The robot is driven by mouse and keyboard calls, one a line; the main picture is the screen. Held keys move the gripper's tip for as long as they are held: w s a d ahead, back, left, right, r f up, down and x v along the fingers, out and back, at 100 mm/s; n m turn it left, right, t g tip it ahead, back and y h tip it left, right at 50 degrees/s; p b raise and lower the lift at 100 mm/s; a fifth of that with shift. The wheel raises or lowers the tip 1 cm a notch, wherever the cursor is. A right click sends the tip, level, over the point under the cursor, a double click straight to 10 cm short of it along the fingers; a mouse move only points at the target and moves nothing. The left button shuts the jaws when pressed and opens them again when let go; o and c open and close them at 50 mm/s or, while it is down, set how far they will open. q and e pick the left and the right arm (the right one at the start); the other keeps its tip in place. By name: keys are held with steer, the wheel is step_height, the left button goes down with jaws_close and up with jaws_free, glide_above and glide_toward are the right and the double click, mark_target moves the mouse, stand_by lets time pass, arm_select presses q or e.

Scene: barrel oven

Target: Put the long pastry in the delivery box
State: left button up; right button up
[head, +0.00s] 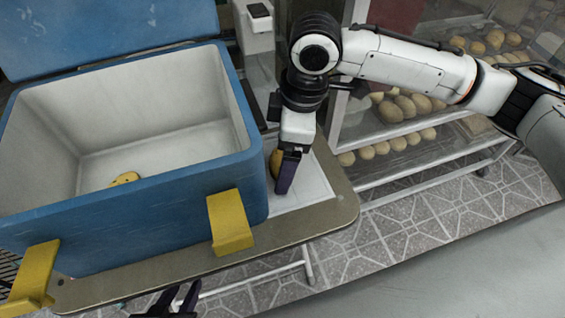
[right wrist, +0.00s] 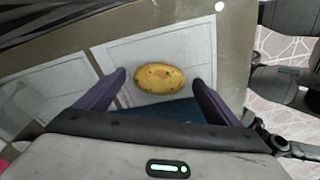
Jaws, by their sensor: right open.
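An oval golden-brown pastry (right wrist: 160,78) lies on a white sheet (right wrist: 205,40) in the right wrist view, between the spread purple fingers of my right gripper (right wrist: 158,82) and not touched by them. In the head view the pastry (head: 275,163) is partly hidden behind my right gripper (head: 286,175), just right of the box. The blue delivery box (head: 165,215) stands open at left with white inner walls. A yellow piece (head: 125,179) lies on its floor, partly hidden by the front wall. My left gripper (head: 178,298) shows at the bottom edge, fingers apart and empty.
The box's lid (head: 110,30) is raised at the back. Yellow latches (head: 230,222) stick out at its front. A glass display case (head: 400,90) with rows of buns stands at right. The table (head: 335,195) has a rounded right edge, with tiled floor beyond.

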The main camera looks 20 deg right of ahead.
steer(key=c, duration=1.2)
steer(key=shift+c, duration=0.2)
